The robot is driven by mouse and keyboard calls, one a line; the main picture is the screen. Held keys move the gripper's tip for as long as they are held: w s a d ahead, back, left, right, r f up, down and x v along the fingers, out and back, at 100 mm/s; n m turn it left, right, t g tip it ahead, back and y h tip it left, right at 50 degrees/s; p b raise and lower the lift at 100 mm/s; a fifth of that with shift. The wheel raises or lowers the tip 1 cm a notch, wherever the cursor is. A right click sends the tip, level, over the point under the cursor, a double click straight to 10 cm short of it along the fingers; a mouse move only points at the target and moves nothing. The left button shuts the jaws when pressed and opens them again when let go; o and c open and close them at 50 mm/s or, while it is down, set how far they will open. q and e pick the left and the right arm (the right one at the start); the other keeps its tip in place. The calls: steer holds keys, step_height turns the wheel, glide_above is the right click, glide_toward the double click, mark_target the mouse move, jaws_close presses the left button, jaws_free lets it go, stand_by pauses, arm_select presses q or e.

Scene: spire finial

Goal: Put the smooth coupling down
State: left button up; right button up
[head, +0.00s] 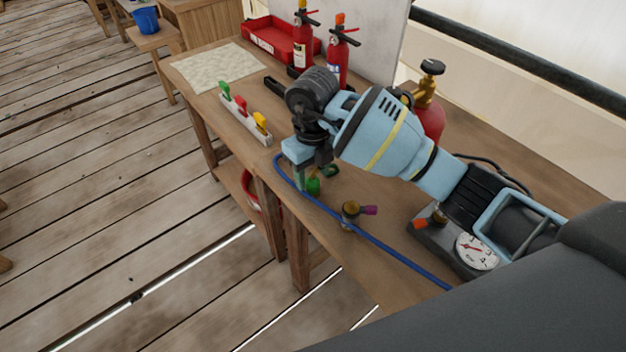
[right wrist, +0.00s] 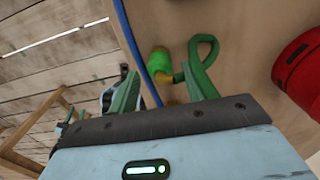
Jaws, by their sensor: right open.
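My right gripper (head: 312,178) is open, pointing down over the front part of the workbench. Its green fingers also show in the right wrist view (right wrist: 163,88). A small green coupling (head: 313,186) stands on the bench just below the fingers. In the right wrist view this green and yellowish coupling (right wrist: 159,62) lies ahead of the fingertips, between their lines, and looks free of them. A brass coupling with a purple end (head: 352,211) stands to the right on the bench. I cannot tell from surface detail which one is smooth. My left gripper is not in view.
A blue hose (head: 372,238) runs along the bench's front edge. A rack with coloured clips (head: 246,122), a pale mat (head: 217,67), a red tray (head: 268,36) and red extinguishers (head: 338,62) lie farther left and back. A pressure gauge (head: 476,252) sits at the right.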

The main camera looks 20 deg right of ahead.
mark_target(313, 178)
step_height(313, 178, up, 8)
steer(key=shift+r, duration=0.15)
stand_by(0.6)
